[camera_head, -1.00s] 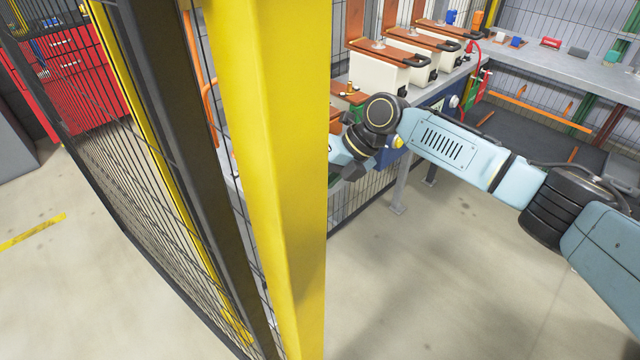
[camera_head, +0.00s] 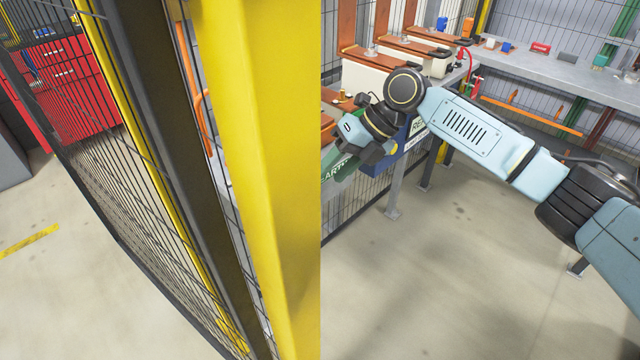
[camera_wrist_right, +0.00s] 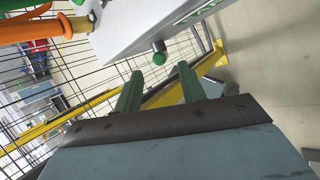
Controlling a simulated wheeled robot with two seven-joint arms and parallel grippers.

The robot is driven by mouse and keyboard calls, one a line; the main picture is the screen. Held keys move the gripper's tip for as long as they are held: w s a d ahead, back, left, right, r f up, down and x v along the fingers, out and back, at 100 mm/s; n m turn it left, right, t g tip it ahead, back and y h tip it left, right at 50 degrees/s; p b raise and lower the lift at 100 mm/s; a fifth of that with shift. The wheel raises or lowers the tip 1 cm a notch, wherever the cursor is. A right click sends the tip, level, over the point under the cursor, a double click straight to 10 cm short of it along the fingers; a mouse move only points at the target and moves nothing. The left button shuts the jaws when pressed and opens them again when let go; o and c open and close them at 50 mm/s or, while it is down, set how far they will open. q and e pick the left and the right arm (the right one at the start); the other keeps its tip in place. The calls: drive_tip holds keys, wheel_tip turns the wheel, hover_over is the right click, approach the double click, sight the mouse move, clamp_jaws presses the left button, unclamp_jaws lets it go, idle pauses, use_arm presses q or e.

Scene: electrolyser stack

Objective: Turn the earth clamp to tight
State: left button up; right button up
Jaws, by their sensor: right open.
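In the right wrist view the two green fingers of my right gripper (camera_wrist_right: 158,78) stand apart with nothing between them. Beyond the gap a green round-ended knob (camera_wrist_right: 159,56) sticks out from the edge of a white and green box (camera_wrist_right: 140,22). It looks like the earth clamp handle, and the fingers do not appear to touch it. The clamp itself is hidden there by my wrist. My left gripper is in neither view.
A yellow post (camera_head: 258,200) and dark mesh fence (camera_head: 130,190) stand close on the left. White cells with copper bars (camera_head: 392,50) line the bench behind my arm. A grey shelf (camera_head: 560,75) holds small coloured parts. The floor at front right is clear.

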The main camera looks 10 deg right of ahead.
drive_tip(key=v, duration=0.6)
drive_tip(key=shift+d+r, duration=0.25)
